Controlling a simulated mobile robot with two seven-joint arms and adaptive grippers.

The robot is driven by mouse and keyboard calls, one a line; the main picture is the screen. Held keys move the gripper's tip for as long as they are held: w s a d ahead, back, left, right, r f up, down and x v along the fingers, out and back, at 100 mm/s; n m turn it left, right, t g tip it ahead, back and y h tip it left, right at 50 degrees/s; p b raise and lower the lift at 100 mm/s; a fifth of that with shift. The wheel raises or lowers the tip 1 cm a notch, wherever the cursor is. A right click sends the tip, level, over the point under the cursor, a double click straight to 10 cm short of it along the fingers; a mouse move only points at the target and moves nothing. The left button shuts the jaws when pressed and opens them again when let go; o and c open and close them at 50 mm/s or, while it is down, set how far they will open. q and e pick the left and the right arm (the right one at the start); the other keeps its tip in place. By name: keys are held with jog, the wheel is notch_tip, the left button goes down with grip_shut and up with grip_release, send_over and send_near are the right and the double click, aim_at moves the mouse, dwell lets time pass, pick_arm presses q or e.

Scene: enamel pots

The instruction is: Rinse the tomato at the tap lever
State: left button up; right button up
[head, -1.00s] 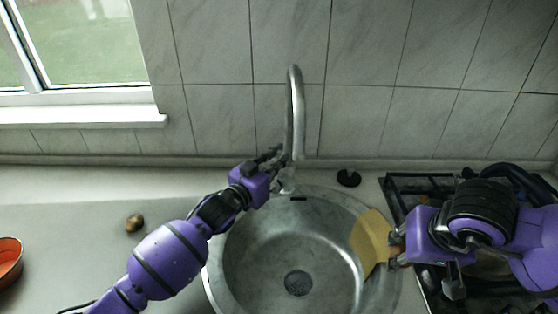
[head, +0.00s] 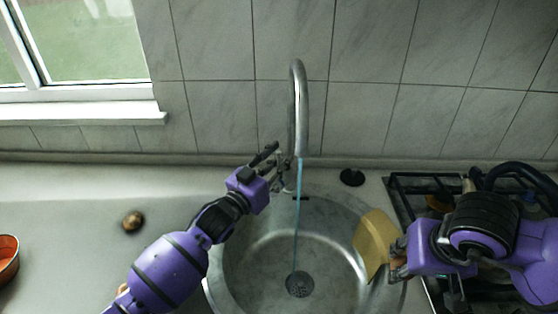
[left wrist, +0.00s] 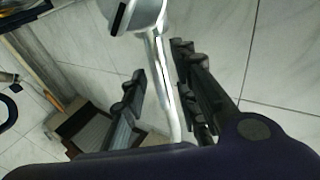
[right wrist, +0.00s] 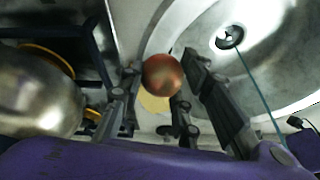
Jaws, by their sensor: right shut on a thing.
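The tap (head: 299,105) stands behind the round metal sink (head: 230,265), and a thin blue stream of water falls from it to the drain. My left gripper (head: 272,162) is at the tap; in the left wrist view its fingers are apart, with the metal tap lever (left wrist: 160,75) between them. My right gripper (head: 396,262) is at the sink's right rim. In the right wrist view it is shut on the reddish tomato (right wrist: 162,76), apart from the water stream. The tomato is mostly hidden in the head view.
A flat yellow piece (head: 374,240) lies at the sink's right side. A hob (head: 405,190) is at the right, with a metal pot (right wrist: 40,95) in the right wrist view. A brown round item (head: 133,221) and an orange bowl (head: 8,258) are on the left counter.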

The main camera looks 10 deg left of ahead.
pick_arm(q)
jog(key=v, duration=1.2)
dwell(0.3)
